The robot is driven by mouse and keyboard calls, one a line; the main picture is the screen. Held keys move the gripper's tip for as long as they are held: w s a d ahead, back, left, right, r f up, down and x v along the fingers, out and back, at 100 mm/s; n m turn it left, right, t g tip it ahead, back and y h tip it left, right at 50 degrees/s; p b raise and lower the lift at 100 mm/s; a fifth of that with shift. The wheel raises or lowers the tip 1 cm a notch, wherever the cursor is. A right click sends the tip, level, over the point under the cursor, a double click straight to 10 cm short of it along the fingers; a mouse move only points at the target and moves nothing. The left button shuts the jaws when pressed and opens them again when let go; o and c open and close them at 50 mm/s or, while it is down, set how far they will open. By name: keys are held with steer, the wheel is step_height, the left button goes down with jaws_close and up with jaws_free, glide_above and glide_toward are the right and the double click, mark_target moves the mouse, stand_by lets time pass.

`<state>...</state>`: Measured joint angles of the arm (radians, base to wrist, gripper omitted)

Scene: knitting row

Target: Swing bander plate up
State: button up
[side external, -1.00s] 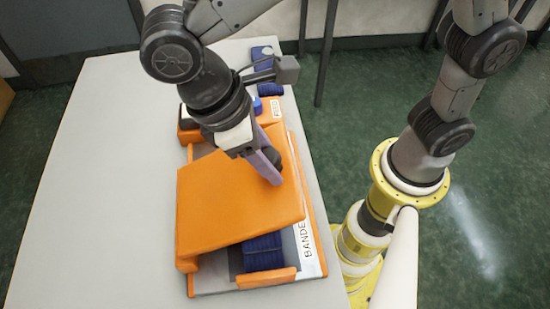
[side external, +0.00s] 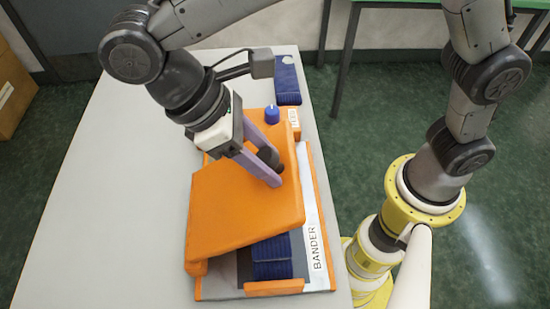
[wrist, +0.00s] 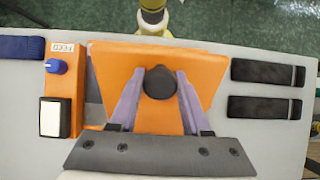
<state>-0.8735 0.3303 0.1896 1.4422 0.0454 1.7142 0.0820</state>
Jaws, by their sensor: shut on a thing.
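The orange bander plate (side external: 235,210) sits tilted over the bander machine, its front edge lifted clear of the orange base rail (side external: 274,287). It also shows in the wrist view (wrist: 113,75). A dark round knob (wrist: 160,82) stands on the plate. My gripper (side external: 276,172) is shut on this knob, with a purple finger on each side of it in the wrist view (wrist: 159,98). Dark blue knitting (side external: 271,262) shows in the gap under the plate. The BANDER label (side external: 316,247) is on the base's right side. The plate's hinge cannot be made out.
A blue knitted strip (side external: 288,80) lies on the grey table (side external: 110,190). Two dark strips (wrist: 267,73) lie at the right in the wrist view. The table's left side is clear.

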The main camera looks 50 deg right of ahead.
mark_target(244, 186)
steer(key=shift+w+a+r, duration=0.1)
steer(key=shift+w+a, duration=0.1)
steer(key=shift+a, duration=0.05)
steer(key=shift+w+a+r+g+h, duration=0.6)
steer(key=shift+w+a+r, duration=0.3)
steer(key=shift+w+a, duration=0.1)
steer(key=shift+r, duration=0.1)
steer(key=shift+w+a+r+t+y, duration=0.35)
steer(key=shift+w+a, duration=0.2)
steer(key=shift+w+a+r+t+y, duration=0.35)
steer(key=shift+w+a, duration=0.15)
